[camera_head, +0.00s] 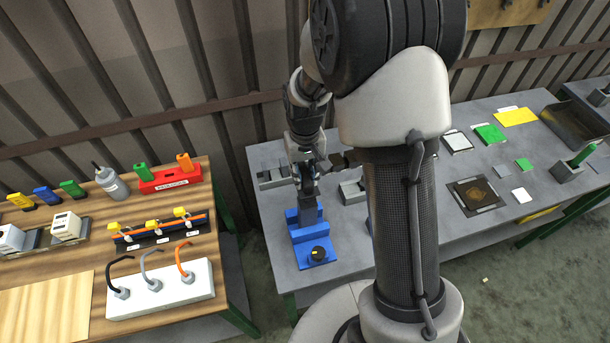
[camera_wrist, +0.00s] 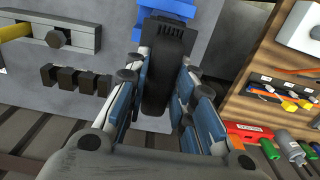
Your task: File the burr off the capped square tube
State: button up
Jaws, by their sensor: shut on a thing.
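My gripper (camera_head: 304,172) hangs just behind and above the blue fixture (camera_head: 310,238) on the grey bench. In the wrist view my gripper (camera_wrist: 160,100) is shut on a black rounded piece (camera_wrist: 153,82), which lies between the blue-grey finger pads. I cannot tell whether this piece is the file's handle. Part of the blue fixture shows at the top of the wrist view (camera_wrist: 168,8), beyond the held piece.
Grey holders (camera_head: 352,191) stand beside my gripper. Several black blocks (camera_wrist: 88,80) sit in a row left of it in the wrist view. A wooden table (camera_head: 45,310) with cables and coloured parts is at left. The corrugated wall (camera_head: 150,60) is close behind.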

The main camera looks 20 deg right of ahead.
jog(key=shift+w+r+p, duration=0.3)
jog(key=shift+r+p, duration=0.2)
jog(key=shift+r, duration=0.4)
jog(key=shift+s+r+p, duration=0.1)
jog(key=shift+r+p, duration=0.65)
jog(key=shift+r, duration=0.35)
jog(key=shift+f, duration=0.1)
